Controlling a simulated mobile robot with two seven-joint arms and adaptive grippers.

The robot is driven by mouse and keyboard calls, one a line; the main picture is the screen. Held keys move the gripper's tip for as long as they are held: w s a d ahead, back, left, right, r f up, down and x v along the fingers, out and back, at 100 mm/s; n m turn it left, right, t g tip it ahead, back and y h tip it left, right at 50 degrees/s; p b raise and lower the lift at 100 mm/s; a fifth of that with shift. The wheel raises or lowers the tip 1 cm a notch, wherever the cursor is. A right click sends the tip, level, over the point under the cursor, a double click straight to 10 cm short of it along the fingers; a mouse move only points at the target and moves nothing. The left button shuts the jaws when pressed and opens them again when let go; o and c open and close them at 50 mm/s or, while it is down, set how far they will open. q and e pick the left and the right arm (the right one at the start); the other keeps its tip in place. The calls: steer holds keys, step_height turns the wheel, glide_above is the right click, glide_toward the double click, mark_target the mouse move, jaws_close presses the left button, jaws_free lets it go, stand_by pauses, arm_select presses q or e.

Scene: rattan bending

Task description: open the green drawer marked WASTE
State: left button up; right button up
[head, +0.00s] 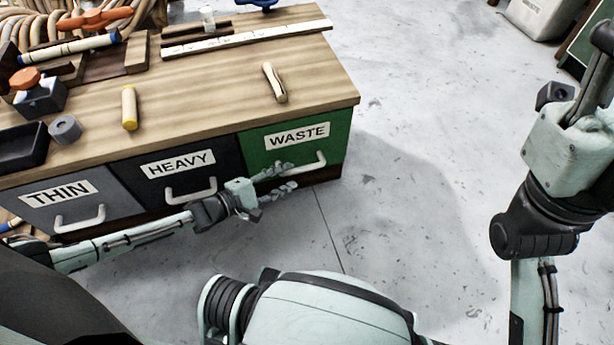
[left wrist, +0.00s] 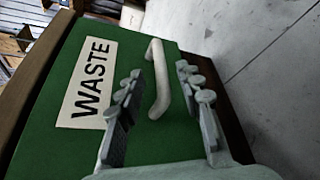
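The green drawer (head: 283,152) marked WASTE is at the right end of the bench, its front flush with the bench face. Its pale bar handle (head: 308,166) is on the lower right of the front. My left gripper (head: 291,175) is open just in front of the handle. In the left wrist view the handle (left wrist: 158,88) appears between the two spread fingers, with a gap on each side; contact cannot be made out. The green front (left wrist: 60,140) fills much of that view. My right arm is raised at the right; its gripper (head: 592,75) is partly cut off by the frame.
Drawers marked HEAVY (head: 180,185) and THIN (head: 75,205) lie left of the green one. The wooden bench top (head: 210,90) carries a yellow cylinder (head: 129,108), a small tan-handled piece (head: 275,83) and rattan coils (head: 40,30). The grey floor (head: 420,130) to the right is clear.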

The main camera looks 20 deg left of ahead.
mark_target(299, 171)
arm_select(q)
steer(key=shift+w+f, duration=0.15)
steer(key=b+x, duration=0.2)
steer(key=x, duration=0.5)
steer(key=shift+w+d+b, duration=0.1)
steer(key=shift+d+b, duration=0.05)
steer(key=shift+b, duration=0.15)
jaws_close()
